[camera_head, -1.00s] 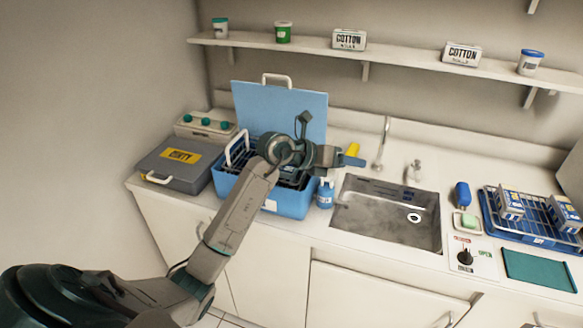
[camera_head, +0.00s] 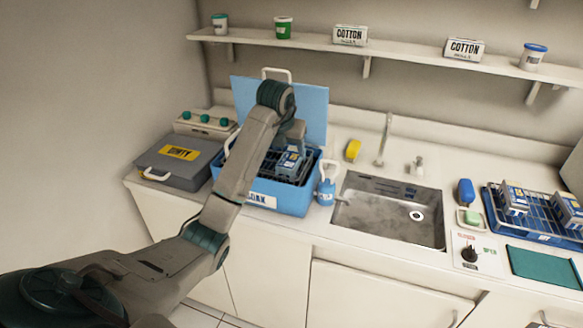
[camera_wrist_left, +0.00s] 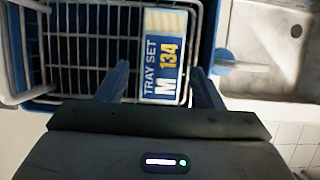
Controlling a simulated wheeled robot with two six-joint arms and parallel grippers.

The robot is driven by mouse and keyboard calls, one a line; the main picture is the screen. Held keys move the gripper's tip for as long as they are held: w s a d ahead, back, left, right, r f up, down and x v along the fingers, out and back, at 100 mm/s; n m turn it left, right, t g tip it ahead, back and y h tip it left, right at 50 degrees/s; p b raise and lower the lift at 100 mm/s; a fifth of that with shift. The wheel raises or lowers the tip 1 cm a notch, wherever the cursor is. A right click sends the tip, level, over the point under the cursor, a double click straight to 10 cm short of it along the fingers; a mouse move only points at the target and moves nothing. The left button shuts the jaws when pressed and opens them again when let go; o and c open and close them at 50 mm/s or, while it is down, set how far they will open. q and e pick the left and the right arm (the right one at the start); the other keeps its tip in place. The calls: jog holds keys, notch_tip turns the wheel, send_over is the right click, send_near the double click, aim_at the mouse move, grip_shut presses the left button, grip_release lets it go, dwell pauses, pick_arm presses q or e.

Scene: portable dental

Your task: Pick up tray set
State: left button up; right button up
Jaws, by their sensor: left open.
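A tray set (camera_head: 291,162), a blue and white pack, lies in the wire basket inside the open blue box (camera_head: 279,202). In the left wrist view the tray set (camera_wrist_left: 165,52) reads "TRAY SET M 134" on its upper face. My left gripper (camera_head: 293,142) is above the box, partly hidden by its own arm. In the left wrist view my left gripper (camera_wrist_left: 158,74) is open, with one finger on each side of the pack's near part. I cannot tell whether the fingers touch it. My right gripper is not in view.
The box's blue lid (camera_head: 310,105) stands up behind. A grey "DIRTY" case (camera_head: 170,172) is at its left. A blue bottle (camera_head: 326,190) and the sink (camera_head: 380,210) are at its right. A blue rack (camera_head: 490,215) holding similar packs stands further right.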

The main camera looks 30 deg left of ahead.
aim_at(290, 157)
pick_arm(q)
jog(key=shift+w+f, duration=0.25)
jog(key=shift+f, duration=0.05)
jog(key=p+x, duration=0.3)
jog(key=x, duration=0.2)
jog(key=shift+d, duration=0.1)
jog(key=shift+f, duration=0.25)
jog(key=shift+r, duration=0.1)
jog(key=c, duration=0.9)
jog(key=shift+r, duration=0.1)
